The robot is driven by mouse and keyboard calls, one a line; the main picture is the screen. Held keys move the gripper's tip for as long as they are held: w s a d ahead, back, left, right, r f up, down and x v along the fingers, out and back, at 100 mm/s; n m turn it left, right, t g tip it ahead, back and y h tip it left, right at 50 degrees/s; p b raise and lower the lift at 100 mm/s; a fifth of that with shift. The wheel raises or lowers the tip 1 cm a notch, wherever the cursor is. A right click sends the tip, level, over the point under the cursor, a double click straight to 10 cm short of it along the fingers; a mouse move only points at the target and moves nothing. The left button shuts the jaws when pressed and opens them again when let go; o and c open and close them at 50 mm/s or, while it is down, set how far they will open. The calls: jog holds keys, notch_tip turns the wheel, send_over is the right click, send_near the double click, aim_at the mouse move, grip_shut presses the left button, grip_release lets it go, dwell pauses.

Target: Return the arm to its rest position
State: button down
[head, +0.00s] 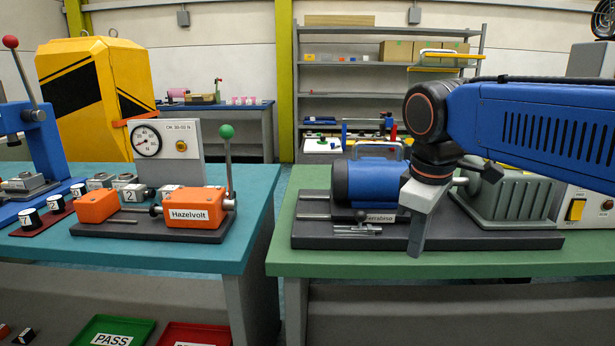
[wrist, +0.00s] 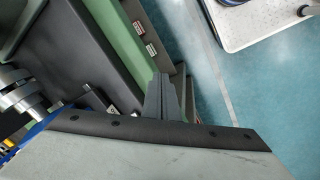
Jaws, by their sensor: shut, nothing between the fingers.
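My blue arm reaches in from the right of the head view, and my gripper (head: 416,246) points down at its end. Its grey fingers are together and empty, in front of the blue motor (head: 368,182) and its dark base plate on the green bench (head: 440,264). I cannot tell from this view how far the fingers are from the plate's front edge. In the wrist view the closed fingers (wrist: 163,92) show at the centre, with the green bench edge and teal floor behind them.
A grey ribbed housing (head: 505,200) stands right of the motor, partly behind my arm. On the teal bench to the left are an orange Hazelvolt fixture (head: 196,222) with a green-knobbed lever (head: 227,160) and a dial gauge (head: 147,140). Floor shows between the benches.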

jog(key=s+d+f+m+t, duration=0.1)
jog(key=s+d+f+m, duration=0.3)
jog(key=f, duration=0.4)
jog(key=s+d+f+m+t, duration=0.1)
jog(key=s+d+f+m, duration=0.3)
jog(key=s+f+m, duration=0.2)
notch_tip(320, 180, down, 3)
jog(key=shift+s+d+r+t+y, duration=0.2)
jog(key=shift+s+d+t+y, duration=0.1)
jog(key=shift+s, duration=0.75)
